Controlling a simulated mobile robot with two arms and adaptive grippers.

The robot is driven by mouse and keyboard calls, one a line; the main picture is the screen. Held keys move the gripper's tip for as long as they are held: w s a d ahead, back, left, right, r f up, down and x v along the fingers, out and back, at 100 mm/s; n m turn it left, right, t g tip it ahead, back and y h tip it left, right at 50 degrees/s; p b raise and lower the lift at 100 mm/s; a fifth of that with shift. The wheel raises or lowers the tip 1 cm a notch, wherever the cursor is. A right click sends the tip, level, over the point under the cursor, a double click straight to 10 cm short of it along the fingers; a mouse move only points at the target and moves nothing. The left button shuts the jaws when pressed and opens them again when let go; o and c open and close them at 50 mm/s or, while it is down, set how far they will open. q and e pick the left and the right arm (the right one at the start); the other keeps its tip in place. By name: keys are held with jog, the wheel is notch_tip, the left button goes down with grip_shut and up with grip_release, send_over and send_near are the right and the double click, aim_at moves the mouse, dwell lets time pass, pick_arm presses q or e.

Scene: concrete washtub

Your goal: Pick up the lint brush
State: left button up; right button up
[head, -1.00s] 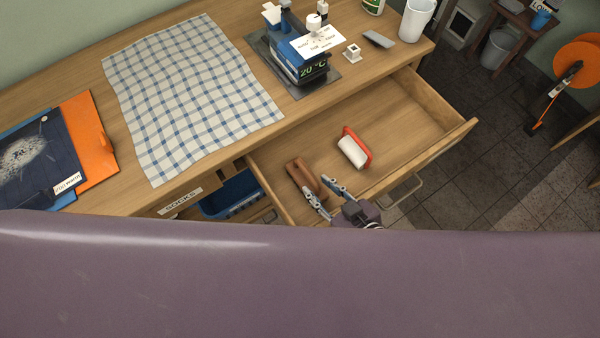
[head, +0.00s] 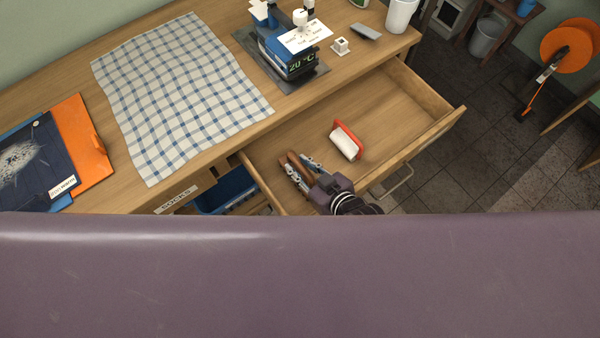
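A brown, long, narrow object that looks like the lint brush (head: 293,158) lies in the left front part of the open drawer. A red-framed roller with a white cylinder (head: 346,143) lies to its right. My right gripper (head: 301,166) is over the brown brush, its two fingers apart, with part of the brush showing between and beyond them. The fingers and wrist hide much of the brush, and I cannot tell whether they touch it. My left gripper is not in view.
The drawer (head: 400,100) is otherwise clear; its walls stand around the brush. The desk above holds a checked cloth (head: 180,95), an orange folder (head: 88,150), a blue device with a display (head: 290,55) and a white cup (head: 401,14). A blue bin (head: 228,190) sits below.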

grip_shut()
dwell(0.3)
